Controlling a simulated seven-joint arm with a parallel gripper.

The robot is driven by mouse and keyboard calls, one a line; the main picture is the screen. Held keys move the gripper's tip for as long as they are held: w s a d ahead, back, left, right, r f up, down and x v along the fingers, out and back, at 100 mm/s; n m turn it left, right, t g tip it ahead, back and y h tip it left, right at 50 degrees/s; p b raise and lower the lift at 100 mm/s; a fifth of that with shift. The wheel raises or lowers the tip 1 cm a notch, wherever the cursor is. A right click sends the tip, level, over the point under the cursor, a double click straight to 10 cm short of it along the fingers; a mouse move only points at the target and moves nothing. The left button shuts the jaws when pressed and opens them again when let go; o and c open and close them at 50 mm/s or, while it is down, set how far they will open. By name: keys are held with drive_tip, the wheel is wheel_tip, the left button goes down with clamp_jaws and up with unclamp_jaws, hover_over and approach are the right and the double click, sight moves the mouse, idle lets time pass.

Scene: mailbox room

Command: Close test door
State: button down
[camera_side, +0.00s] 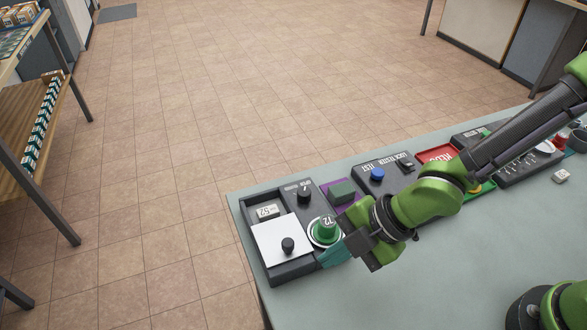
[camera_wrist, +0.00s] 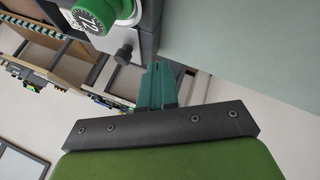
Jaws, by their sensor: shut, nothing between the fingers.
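The test door appears to be the white square panel (camera_side: 275,245) with a round black knob (camera_side: 288,244), on the dark test box (camera_side: 290,278) at the left end of the table. I cannot tell whether the panel is fully shut. My gripper (camera_side: 330,257) has teal fingers, shut and empty, just right of the box's lower right edge and below the green dial (camera_side: 325,229). In the wrist view the closed fingers (camera_wrist: 160,72) point towards a dark box edge, beside a small black knob (camera_wrist: 124,54) and the green dial (camera_wrist: 100,12). The panel's face is not clear there.
The box also bears a small display (camera_side: 267,211) and another black knob (camera_side: 304,197). A purple piece with a green block (camera_side: 342,190), a blue-button unit (camera_side: 378,176) and a red tray (camera_side: 437,154) line the table's far edge. The table's front (camera_side: 430,275) is clear.

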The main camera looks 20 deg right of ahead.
drive_tip(key=shift+x, duration=0.85)
drive_tip(key=shift+w+a+f, duration=0.1)
drive_tip(key=shift+w+a, duration=0.2)
drive_tip(key=shift+w, duration=0.3)
drive_tip(key=shift+w+a, duration=0.35)
drive_tip(key=shift+w, duration=0.3)
drive_tip(key=shift+w+a+f, duration=0.1)
drive_tip(key=shift+w+a, duration=0.2)
drive_tip(key=shift+w, duration=0.3)
approach(273, 220)
drive_tip(key=x, duration=0.5)
